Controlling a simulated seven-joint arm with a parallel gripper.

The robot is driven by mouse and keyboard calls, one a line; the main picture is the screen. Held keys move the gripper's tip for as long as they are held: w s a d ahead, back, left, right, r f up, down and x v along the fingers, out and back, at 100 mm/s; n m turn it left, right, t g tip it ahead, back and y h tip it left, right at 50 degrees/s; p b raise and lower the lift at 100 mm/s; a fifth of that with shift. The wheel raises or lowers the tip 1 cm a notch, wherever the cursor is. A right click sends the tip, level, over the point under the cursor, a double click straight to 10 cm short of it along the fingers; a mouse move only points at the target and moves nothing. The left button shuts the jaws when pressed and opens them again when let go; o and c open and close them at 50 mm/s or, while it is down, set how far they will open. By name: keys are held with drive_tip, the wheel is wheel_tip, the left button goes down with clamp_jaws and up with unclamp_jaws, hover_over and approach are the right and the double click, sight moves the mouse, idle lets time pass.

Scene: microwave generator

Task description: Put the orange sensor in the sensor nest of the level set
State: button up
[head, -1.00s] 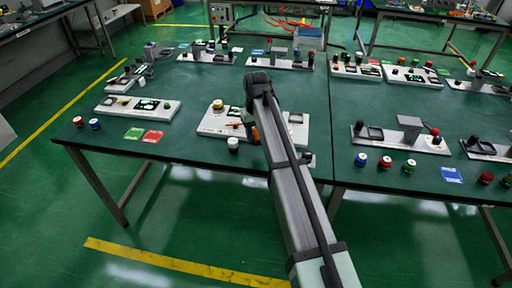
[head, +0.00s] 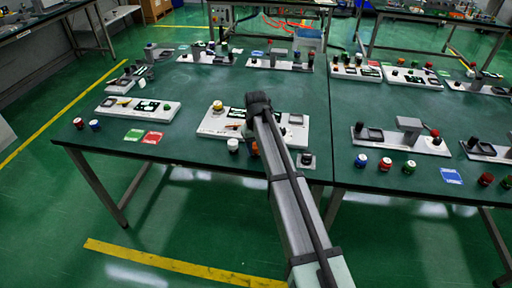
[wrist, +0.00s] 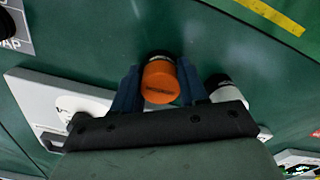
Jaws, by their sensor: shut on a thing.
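The orange sensor (wrist: 160,82), a short cylinder with a dark end, is between the blue fingers of my gripper (wrist: 160,88) in the wrist view. The fingers are shut on its sides. A bit of orange (head: 254,148) shows beside my arm in the head view, at the front of the white board. Whether the sensor touches the table is not clear. The white board (head: 212,126), likely the level set, lies just behind it; it also shows in the wrist view (wrist: 35,92). My arm hides part of the board, and I cannot make out the sensor nest.
A white cylinder with a dark top (head: 233,146) stands close beside the sensor, also in the wrist view (wrist: 218,82). A grey plate with a black knob (head: 307,160) is to the right. The table's front edge is near. Another white board (head: 118,106) lies left.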

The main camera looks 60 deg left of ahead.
sight(255, 146)
drive_tip(key=o, duration=1.1)
wheel_tip(255, 146, up, 12)
drive_tip(key=shift+s+r, duration=0.1)
drive_tip(key=shift+o, duration=0.5)
drive_tip(key=shift+r, duration=0.8)
